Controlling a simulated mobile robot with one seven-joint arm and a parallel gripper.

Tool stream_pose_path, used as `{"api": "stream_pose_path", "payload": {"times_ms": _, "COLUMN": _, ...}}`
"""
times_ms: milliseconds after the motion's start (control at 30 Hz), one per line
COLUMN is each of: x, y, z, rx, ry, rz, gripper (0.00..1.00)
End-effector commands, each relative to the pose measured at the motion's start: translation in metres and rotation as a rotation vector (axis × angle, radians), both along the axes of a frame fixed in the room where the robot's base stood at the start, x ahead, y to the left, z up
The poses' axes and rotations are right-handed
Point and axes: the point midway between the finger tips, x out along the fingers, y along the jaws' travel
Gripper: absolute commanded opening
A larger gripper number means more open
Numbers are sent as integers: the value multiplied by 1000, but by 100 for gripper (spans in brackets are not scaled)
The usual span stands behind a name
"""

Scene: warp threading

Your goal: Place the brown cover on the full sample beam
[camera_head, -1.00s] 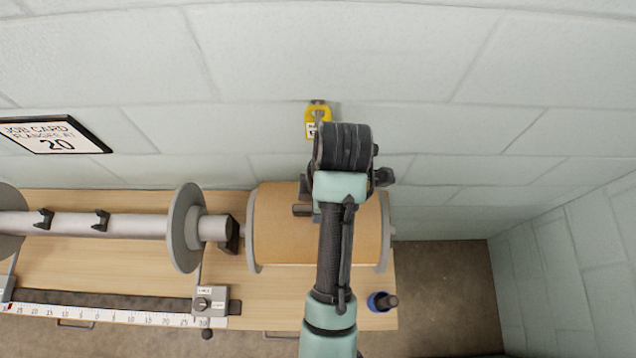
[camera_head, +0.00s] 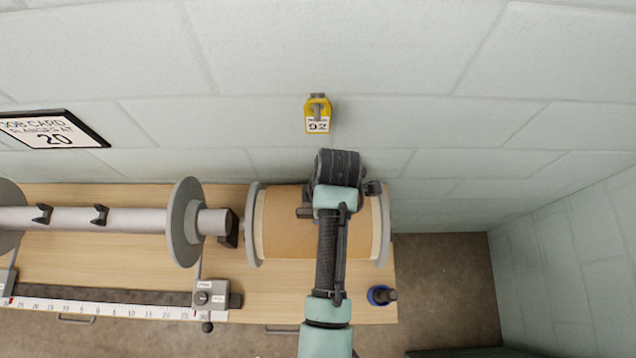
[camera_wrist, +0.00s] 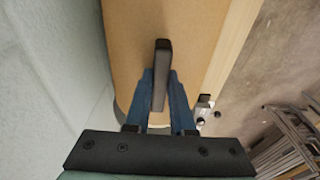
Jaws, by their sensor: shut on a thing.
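The brown cover (camera_head: 286,228) lies over the sample beam, between its two grey flanges (camera_head: 254,228). Pale strips of the full sample beam (camera_head: 377,228) show at both sides of the cover. I cannot tell whether the cover rests on the beam or hangs just above it. In the wrist view, my gripper (camera_wrist: 162,100) has its blue fingers shut on the dark handle (camera_wrist: 163,58) of the cover (camera_wrist: 125,40). In the head view, my arm hides the middle of the cover and the fingers.
A larger flanged beam (camera_head: 110,219) lies at left above a ruler (camera_head: 120,309) with a grey slider (camera_head: 209,294). A blue-and-black object (camera_head: 382,296) stands at the table's right front. A yellow tag (camera_head: 318,117) and a job card (camera_head: 52,131) are on the wall.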

Motion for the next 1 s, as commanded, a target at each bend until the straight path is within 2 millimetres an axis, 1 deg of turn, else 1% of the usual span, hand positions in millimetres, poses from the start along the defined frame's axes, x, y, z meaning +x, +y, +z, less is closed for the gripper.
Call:
{"api": "stream_pose_path", "payload": {"times_ms": 167, "x": 0, "y": 0, "z": 0, "rx": 0, "ry": 0, "rz": 0, "gripper": 0}}
{"api": "stream_pose_path", "payload": {"times_ms": 300, "x": 0, "y": 0, "z": -5, "rx": 0, "ry": 0, "rz": 0, "gripper": 0}}
{"api": "stream_pose_path", "payload": {"times_ms": 333, "x": 0, "y": 0, "z": -5, "rx": 0, "ry": 1, "rz": 0, "gripper": 24}}
{"api": "stream_pose_path", "payload": {"times_ms": 400, "x": 0, "y": 0, "z": -4, "rx": 0, "ry": 1, "rz": 0, "gripper": 36}}
{"api": "stream_pose_path", "payload": {"times_ms": 500, "x": 0, "y": 0, "z": -4, "rx": 0, "ry": 1, "rz": 0, "gripper": 52}}
{"api": "stream_pose_path", "payload": {"times_ms": 767, "x": 0, "y": 0, "z": -4, "rx": 0, "ry": 0, "rz": 0, "gripper": 52}}
{"api": "stream_pose_path", "payload": {"times_ms": 933, "x": 1, "y": -1, "z": 6, "rx": 0, "ry": -2, "rz": 0, "gripper": 52}}
{"api": "stream_pose_path", "payload": {"times_ms": 1000, "x": 1, "y": -2, "z": 16, "rx": 0, "ry": -4, "rz": 0, "gripper": 52}}
